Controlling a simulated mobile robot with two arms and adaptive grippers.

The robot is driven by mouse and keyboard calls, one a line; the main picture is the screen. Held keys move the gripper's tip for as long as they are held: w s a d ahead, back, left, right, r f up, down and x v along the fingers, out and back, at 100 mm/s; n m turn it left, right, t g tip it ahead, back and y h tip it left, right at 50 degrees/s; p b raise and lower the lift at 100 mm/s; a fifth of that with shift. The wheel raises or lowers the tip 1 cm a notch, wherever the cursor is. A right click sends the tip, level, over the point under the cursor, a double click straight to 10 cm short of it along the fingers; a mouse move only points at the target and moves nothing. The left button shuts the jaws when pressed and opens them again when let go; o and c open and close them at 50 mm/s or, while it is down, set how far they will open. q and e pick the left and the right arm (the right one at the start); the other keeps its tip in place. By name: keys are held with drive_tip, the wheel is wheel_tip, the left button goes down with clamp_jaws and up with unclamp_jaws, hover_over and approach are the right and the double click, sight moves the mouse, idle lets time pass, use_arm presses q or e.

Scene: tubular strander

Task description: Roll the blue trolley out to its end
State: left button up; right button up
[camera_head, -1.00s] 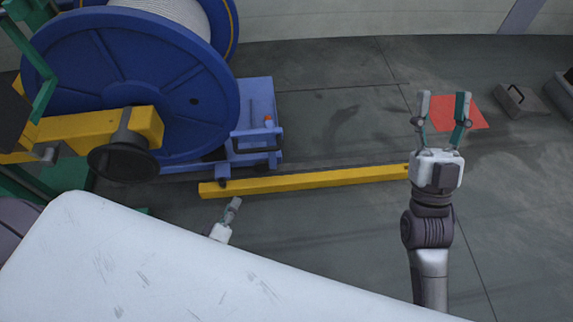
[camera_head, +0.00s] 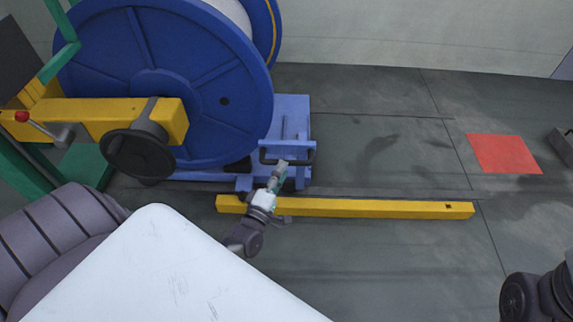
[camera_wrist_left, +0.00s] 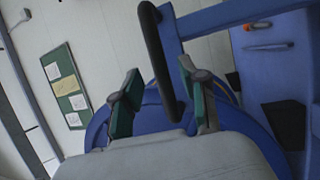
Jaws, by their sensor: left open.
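The blue trolley (camera_head: 291,122) stands low on the floor under a big blue reel (camera_head: 160,85). Its black handle (camera_head: 300,160) is on the side facing me; in the left wrist view the handle bar (camera_wrist_left: 157,60) runs between my finger pads. My left gripper (camera_head: 281,168) is open at the handle, one finger on each side of it. The open pads also show in the left wrist view (camera_wrist_left: 160,95); I cannot tell whether they touch the bar. My right gripper is out of view; only part of its arm shows at the lower right.
A red floor patch (camera_head: 503,154) is farther right, and the floor between is clear. A yellow arm with a black handwheel (camera_head: 137,153) is at the left.

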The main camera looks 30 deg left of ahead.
use_arm(q)
drive_tip(key=shift+b+x, duration=0.4)
drive_tip(key=shift+x, duration=1.45)
drive_tip(key=shift+f, duration=0.1)
clamp_jaws()
